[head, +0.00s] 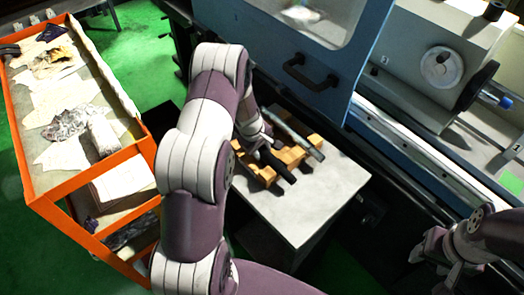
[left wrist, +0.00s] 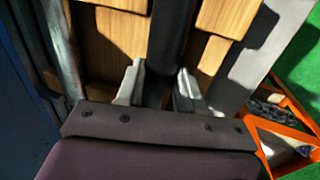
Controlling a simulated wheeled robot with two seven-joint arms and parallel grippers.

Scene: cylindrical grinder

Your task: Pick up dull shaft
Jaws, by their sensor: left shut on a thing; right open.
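Two shafts lie side by side on a wooden rack (head: 309,143). The dull, dark shaft (head: 276,167) is nearer my left arm, and a lighter grey shaft (head: 298,137) lies beyond it. In the left wrist view, the dark shaft (left wrist: 168,40) runs between the two fingers of my left gripper (left wrist: 160,88), which is shut on it. The grey shaft (left wrist: 62,50) is at the left there, apart from the fingers. In the head view, my left arm partly hides the grip and the rack. My right gripper (head: 428,246) is open and empty at the lower right.
The rack stands on a small grey-topped table (head: 310,208) in front of the blue grinder (head: 365,60). The machine's door handle (head: 310,77) is close behind the rack. An orange cart (head: 95,173) with cloths stands at the left. The table's front part is clear.

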